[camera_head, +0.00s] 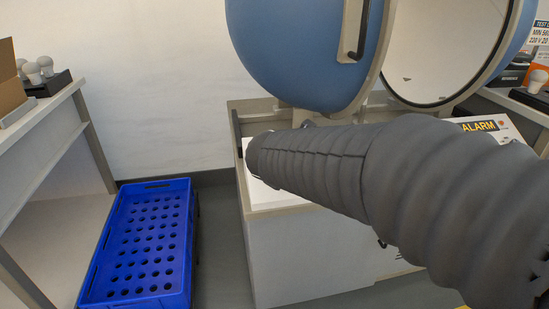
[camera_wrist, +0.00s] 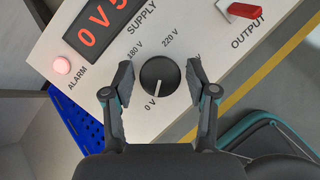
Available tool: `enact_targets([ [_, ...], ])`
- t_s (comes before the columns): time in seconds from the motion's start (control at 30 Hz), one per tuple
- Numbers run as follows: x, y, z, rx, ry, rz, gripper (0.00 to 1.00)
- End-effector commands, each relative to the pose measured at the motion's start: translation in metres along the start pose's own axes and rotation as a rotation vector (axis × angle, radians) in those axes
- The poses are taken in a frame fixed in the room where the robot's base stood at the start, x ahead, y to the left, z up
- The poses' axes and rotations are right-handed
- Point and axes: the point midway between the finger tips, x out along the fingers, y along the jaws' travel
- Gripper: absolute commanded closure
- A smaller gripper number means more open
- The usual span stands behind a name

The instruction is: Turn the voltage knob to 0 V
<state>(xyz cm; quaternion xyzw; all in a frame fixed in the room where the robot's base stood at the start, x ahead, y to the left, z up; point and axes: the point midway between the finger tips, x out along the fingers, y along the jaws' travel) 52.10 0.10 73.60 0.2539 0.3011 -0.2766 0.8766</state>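In the wrist view the round black voltage knob (camera_wrist: 161,73) sits on the white supply panel (camera_wrist: 95,80). Its white pointer line points down in the picture, toward the "0 V" label. "180 V" and "220 V" are printed above the knob, and another label on the right is mostly hidden by a finger. My gripper (camera_wrist: 159,88) is open, with one finger on each side of the knob and a gap to it on both sides. The red display (camera_wrist: 97,24) starts with "0 V" and is cut off by the frame. In the head view my arm hides the knob and gripper.
A red output switch (camera_wrist: 245,10) and a pinkish alarm lamp (camera_wrist: 62,65) are on the panel. In the head view a large blue sphere (camera_head: 300,50) stands open above the bench (camera_head: 290,260). A blue perforated crate (camera_head: 140,285) lies on the floor at left.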

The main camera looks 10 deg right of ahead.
Motion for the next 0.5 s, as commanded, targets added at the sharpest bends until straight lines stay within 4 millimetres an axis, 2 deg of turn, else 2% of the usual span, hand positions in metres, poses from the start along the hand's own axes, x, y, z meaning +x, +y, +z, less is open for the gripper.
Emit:
enact_targets([
  [0.33, -0.002, 0.001, 0.001, 0.002, -0.001, 0.001, 0.32],
  [0.5, -0.018, 0.002, 0.001, 0.003, -0.003, 0.005, 0.32],
])
